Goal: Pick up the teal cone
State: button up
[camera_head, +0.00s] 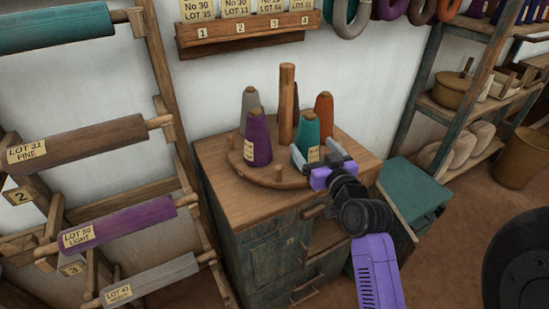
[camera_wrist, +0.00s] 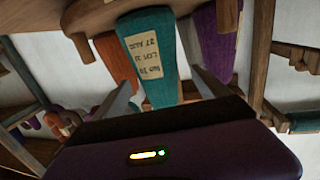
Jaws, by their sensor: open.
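The teal cone (camera_head: 308,131) stands upright on the front right of a round wooden stand, with a cream label on its side. In the wrist view, which is upside down, the teal cone (camera_wrist: 151,35) is large and its label faces me. My gripper (camera_head: 318,153) is open at the cone's near side, below its tip in the head view. In the wrist view, the two fingers of my gripper (camera_wrist: 166,88) flank the lower pictured end of the cone. I cannot tell whether either finger touches it.
The round stand (camera_head: 262,178) also holds a purple cone (camera_head: 257,140), a grey cone (camera_head: 250,102), an orange cone (camera_head: 324,106) and a tall central post (camera_head: 287,100). A dark brown cone is partly hidden behind the post. The cabinet (camera_head: 262,255) below has an open drawer.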

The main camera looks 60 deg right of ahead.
jog(key=shift+w+d+r, duration=0.25)
jog(key=shift+w+d, duration=0.1)
jog(key=shift+w, duration=0.1)
jog(key=x, duration=0.2)
jog(key=p+x, duration=0.1)
jog(key=x, duration=0.1)
jog(key=p+x, duration=0.1)
jog(key=x, duration=0.1)
jog(key=shift+s+d+r, duration=0.2)
jog(key=shift+d+r, duration=0.05)
jog(key=shift+r, duration=0.05)
jog(key=shift+w+d+f, duration=0.15)
jog(key=shift+w+d, duration=0.15)
jog(key=shift+w, duration=0.05)
jog(key=c, duration=1.7)
